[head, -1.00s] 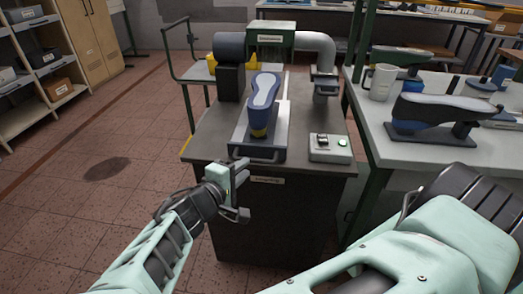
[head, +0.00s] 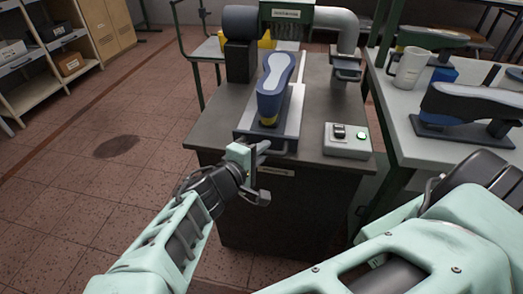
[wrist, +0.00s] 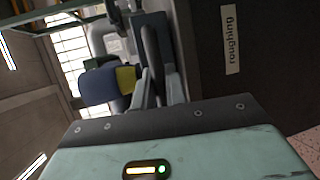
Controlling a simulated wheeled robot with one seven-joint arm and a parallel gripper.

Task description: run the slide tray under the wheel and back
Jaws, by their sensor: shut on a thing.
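The slide tray (head: 292,124) is a grey plate on top of the machine bench, with its handle at the near edge. A blue shoe last (head: 271,92) with a pale sole facing up and a yellow tip lies on it; its blue and yellow end (wrist: 100,84) shows in the wrist view. My gripper (head: 262,155) is at the tray's front and shut on the handle (wrist: 150,50). The tray is in front of the green hood (head: 286,13); the wheel under the hood is mostly hidden.
The side table (head: 395,130) at right holds a mug (head: 411,67) and shoe forms. Open tiled floor (head: 90,190) lies to the left.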

